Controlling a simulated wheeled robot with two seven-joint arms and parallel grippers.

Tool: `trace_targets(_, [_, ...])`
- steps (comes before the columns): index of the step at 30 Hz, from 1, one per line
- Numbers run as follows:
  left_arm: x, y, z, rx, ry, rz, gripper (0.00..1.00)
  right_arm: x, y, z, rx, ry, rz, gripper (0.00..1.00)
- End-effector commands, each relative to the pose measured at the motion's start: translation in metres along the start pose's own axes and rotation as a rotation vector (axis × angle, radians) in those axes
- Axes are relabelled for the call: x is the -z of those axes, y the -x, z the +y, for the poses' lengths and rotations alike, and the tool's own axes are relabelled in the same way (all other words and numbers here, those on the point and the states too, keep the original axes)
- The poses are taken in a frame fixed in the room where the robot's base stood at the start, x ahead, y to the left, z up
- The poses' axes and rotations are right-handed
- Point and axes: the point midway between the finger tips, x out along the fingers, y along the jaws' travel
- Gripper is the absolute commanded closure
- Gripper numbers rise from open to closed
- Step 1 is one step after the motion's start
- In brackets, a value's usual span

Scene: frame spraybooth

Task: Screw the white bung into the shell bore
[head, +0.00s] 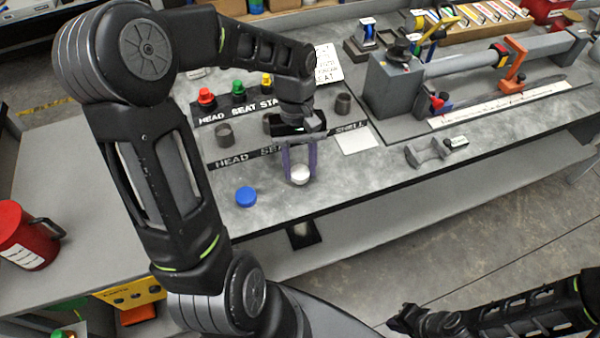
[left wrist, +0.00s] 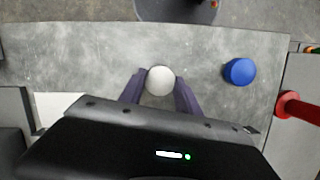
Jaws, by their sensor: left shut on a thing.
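The white bung (head: 300,175) is round and pale, low over the front part of the grey bench. My left gripper (head: 299,172) points down with its purple fingers shut on the bung. The left wrist view shows the bung (left wrist: 160,80) between the fingertips (left wrist: 160,92); I cannot tell whether it touches the bench. A dark grey hollow cylinder (head: 343,104) stands behind the SHELL end of the black label strip (head: 228,162). I cannot tell whether it holds the shell bore. My right gripper (head: 402,318) is at the lower right, away from the bench, its fingers unclear.
A blue bung (head: 246,197) lies left of my left gripper. Red, green and yellow-topped pieces (head: 238,88) stand behind. A grey bracket (head: 436,152) and a vise-like fixture (head: 395,85) are to the right. A red jug (head: 27,238) is far left.

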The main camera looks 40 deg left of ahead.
Motion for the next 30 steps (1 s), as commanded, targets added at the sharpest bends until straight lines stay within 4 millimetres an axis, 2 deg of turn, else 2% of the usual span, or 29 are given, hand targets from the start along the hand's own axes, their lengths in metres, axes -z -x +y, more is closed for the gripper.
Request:
trace_targets(1, [0.000, 0.000, 0.000, 0.000, 0.000, 0.000, 0.76, 0.000, 0.000, 0.000, 0.000, 0.000, 0.000, 1.00])
trace_targets(10, [0.000, 0.000, 0.000, 0.000, 0.000, 0.000, 1.00, 0.000, 0.000, 0.000, 0.000, 0.000, 0.000, 1.00])
trace_targets(20, [-0.001, 0.005, 0.000, 0.000, 0.000, 0.001, 1.00, 0.000, -0.001, 0.000, 0.000, 0.000, 0.000, 1.00])
trace_targets(26, [-0.007, 0.030, 0.001, -0.003, 0.000, 0.006, 1.00, 0.001, -0.004, 0.001, 0.001, 0.001, 0.001, 1.00])
trace_targets(30, [-0.015, 0.057, 0.001, -0.002, -0.001, 0.005, 1.00, 0.001, -0.007, 0.002, 0.002, 0.001, 0.002, 1.00])
